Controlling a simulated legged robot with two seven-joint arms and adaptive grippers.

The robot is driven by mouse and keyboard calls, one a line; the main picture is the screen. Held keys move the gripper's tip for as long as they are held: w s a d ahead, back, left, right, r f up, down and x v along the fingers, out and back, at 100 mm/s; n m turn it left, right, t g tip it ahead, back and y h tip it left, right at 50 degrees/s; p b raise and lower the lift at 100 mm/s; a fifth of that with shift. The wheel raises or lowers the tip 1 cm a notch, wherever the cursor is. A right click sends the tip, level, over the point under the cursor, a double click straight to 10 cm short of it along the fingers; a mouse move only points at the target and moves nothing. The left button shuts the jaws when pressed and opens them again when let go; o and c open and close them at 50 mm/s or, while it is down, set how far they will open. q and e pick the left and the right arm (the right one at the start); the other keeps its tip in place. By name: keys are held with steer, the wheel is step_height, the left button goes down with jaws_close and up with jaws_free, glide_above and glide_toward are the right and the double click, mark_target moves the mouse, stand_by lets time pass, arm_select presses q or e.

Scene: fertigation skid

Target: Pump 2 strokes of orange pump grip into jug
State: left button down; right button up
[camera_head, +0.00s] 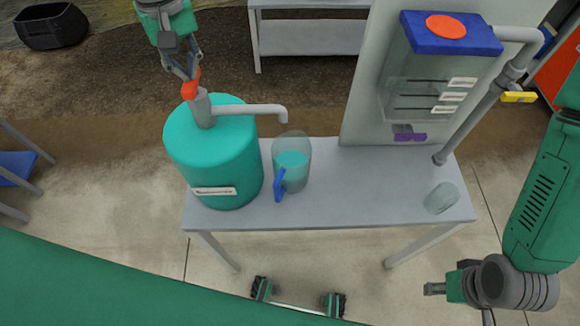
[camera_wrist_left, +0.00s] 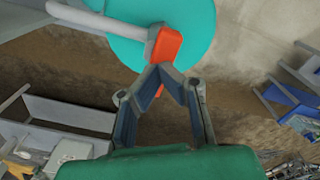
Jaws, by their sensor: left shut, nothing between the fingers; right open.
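The orange pump grip (camera_head: 191,89) tops a grey pump on a teal drum (camera_head: 213,165). The pump's pale spout (camera_head: 250,109) points right, its end above the clear jug (camera_head: 302,178). The jug stands upright with a blue handle and teal liquid inside. My left gripper (camera_head: 190,76) is shut and empty, its fingertips right at the top of the orange grip. In the left wrist view the fingertips (camera_wrist_left: 160,70) meet beside the orange grip (camera_wrist_left: 165,48); whether they touch it I cannot tell. My right gripper (camera_head: 437,288) is open, seen small near the lower right, away from the table.
A grey table (camera_head: 350,205) carries the drum, jug and a small clear cup (camera_head: 441,198). Behind it stands a clear tank with a blue lid (camera_head: 451,34), a grey pipe (camera_head: 475,118), a yellow handle (camera_head: 518,97) and a purple handle (camera_head: 410,137). The table's middle is clear.

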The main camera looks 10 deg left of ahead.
arm_select(q)
steer(key=shift+f, duration=0.4)
stand_by(0.3)
steer(key=shift+r, duration=3.45)
steer(key=shift+r, duration=0.1)
step_height(320, 180, up, 6)
steer(key=shift+f, duration=0.1)
